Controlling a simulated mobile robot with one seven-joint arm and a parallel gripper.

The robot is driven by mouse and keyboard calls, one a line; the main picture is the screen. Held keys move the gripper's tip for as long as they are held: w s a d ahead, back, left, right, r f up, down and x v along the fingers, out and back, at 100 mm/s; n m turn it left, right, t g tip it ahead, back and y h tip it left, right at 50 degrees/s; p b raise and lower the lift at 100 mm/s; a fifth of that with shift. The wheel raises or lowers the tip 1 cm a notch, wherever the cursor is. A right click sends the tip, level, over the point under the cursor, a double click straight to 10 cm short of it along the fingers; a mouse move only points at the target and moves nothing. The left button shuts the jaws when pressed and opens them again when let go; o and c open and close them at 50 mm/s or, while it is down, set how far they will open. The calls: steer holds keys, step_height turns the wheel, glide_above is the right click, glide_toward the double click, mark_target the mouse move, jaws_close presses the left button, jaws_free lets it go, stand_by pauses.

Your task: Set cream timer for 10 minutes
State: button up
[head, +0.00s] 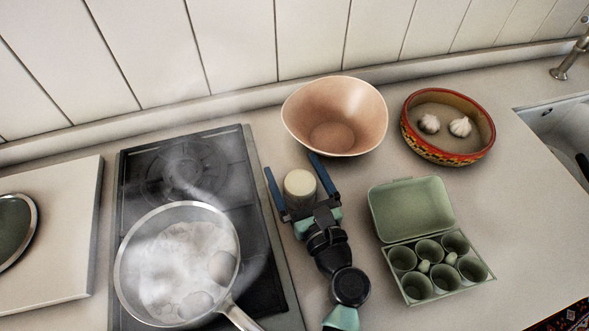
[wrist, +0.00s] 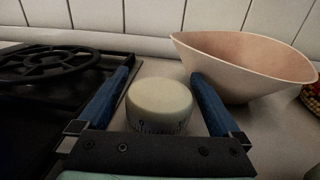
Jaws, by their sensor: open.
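The cream timer (head: 299,186) is a short round cylinder standing on the counter between the hob and the pink bowl. In the wrist view the timer (wrist: 159,105) shows a smooth top and dark scale marks low on its side, too small to read. My gripper (head: 293,164) is open, with one blue finger on each side of the timer. In the wrist view the fingers of my gripper (wrist: 158,80) stand apart from the timer, with a gap on both sides.
A steaming pan (head: 177,264) sits on the black hob (head: 258,215) at left. A pink bowl (head: 335,115) stands just behind the timer. A painted dish (head: 447,160) with garlic and an open green egg box (head: 412,207) are at right. The sink (head: 560,125) is far right.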

steer(key=c, duration=1.3)
steer(key=shift+m+h, duration=0.4)
steer(key=shift+h, duration=0.2)
steer(key=shift+w+d+m+t+h, duration=0.15)
steer(key=shift+m+t+h, duration=0.15)
steer(key=shift+m+h, duration=0.4)
steer(key=shift+s+d+m+t+h, duration=0.15)
steer(key=shift+m+t+h, duration=0.2)
steer(key=shift+h, duration=0.55)
steer(key=shift+w, duration=0.1)
steer(key=o, duration=1.3)
